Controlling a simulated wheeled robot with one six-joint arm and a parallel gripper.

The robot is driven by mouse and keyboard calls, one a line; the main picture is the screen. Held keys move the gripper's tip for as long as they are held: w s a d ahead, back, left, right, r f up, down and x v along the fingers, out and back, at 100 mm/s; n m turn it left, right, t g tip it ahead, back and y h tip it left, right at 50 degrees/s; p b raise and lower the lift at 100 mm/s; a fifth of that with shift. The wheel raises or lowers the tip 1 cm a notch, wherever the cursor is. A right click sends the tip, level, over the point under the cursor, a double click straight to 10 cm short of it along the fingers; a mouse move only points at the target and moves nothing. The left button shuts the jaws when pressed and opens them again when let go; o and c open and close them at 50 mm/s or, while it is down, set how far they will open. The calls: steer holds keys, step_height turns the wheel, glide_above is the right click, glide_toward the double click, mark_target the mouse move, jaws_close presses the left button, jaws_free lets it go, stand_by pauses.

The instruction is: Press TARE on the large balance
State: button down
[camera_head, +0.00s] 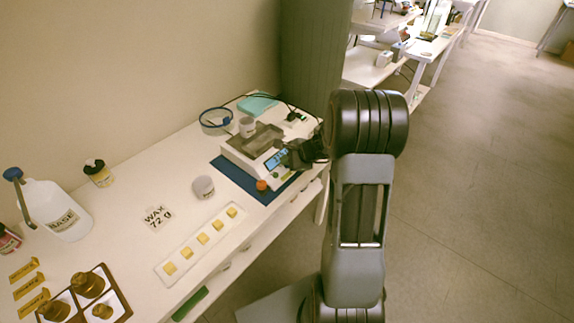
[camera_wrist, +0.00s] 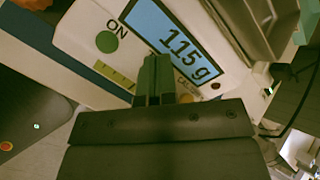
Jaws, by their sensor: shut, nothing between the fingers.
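The large balance (camera_head: 233,154) is a white box on a blue mat, with a grey pan and a blue display. In the wrist view its front panel (camera_wrist: 88,25) shows a lit display (camera_wrist: 180,38) that appears to read 115 g. A green button (camera_wrist: 107,41) is marked ON. My gripper (camera_wrist: 155,62) is shut and empty, its fingertips over the panel just below the display. They hide most of a label there; TARE cannot be read. I cannot tell whether they touch the panel. In the head view my gripper (camera_head: 285,160) is at the balance's front right.
A small cup (camera_head: 247,127) is at the pan's back. A blue mat (camera_head: 226,166) lies under the balance, with an orange object (camera_head: 262,185) at its front.

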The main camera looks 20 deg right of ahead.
steer(key=shift+r+p, duration=0.45)
steer(key=shift+r, duration=0.3)
steer(key=shift+r+p, duration=1.9)
steer(key=shift+r, duration=0.6)
